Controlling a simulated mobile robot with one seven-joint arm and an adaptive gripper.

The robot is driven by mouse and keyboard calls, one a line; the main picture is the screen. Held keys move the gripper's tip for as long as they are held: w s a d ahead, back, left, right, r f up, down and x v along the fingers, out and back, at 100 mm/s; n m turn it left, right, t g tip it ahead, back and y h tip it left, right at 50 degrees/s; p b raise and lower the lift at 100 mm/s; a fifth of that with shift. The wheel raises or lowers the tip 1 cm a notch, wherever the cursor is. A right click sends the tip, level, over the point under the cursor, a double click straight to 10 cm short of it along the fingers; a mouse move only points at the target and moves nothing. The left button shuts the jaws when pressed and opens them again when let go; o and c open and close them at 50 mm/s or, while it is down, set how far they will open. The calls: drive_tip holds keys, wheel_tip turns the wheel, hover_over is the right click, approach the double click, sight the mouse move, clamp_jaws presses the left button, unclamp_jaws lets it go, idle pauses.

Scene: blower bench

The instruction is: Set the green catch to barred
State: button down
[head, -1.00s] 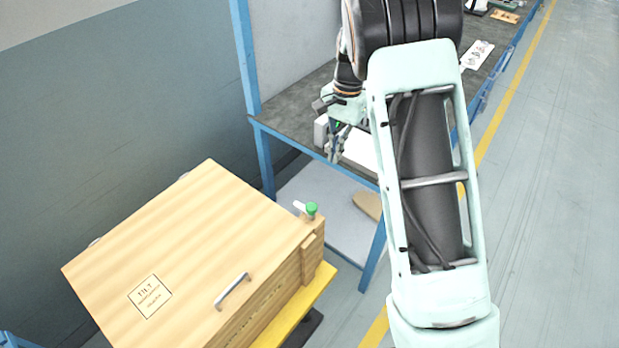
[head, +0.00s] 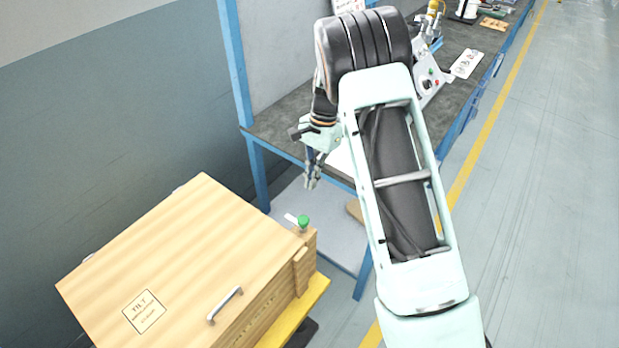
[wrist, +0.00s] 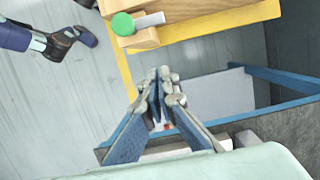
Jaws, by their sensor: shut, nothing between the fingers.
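The green catch (head: 303,221) is a green round knob with a pale lever, at the right corner of the wooden crate (head: 180,250). In the head view the lever points left and away from the knob. In the wrist view the green catch (wrist: 123,24) sits on a wooden block, its lever pointing right. My gripper (head: 312,184) is above and beyond the catch, apart from it, fingers pointing down. In the wrist view my gripper (wrist: 158,74) has its fingertips together, empty, just below the catch in the picture.
The crate has a metal handle (head: 225,305) and a printed label (head: 144,311) and rests on a yellow base (head: 300,310). A blue-framed bench (head: 275,125) stands behind my gripper, with a control box (head: 428,82) on it. Open floor lies to the right.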

drive_tip(key=s+a+f+p, duration=0.2)
drive_tip(key=s+a+f, duration=0.1)
drive_tip(key=f, duration=0.3)
drive_tip(key=shift+s+a+f, duration=0.15)
drive_tip(key=shift+s+a, duration=0.05)
drive_tip(key=shift+s, duration=0.55)
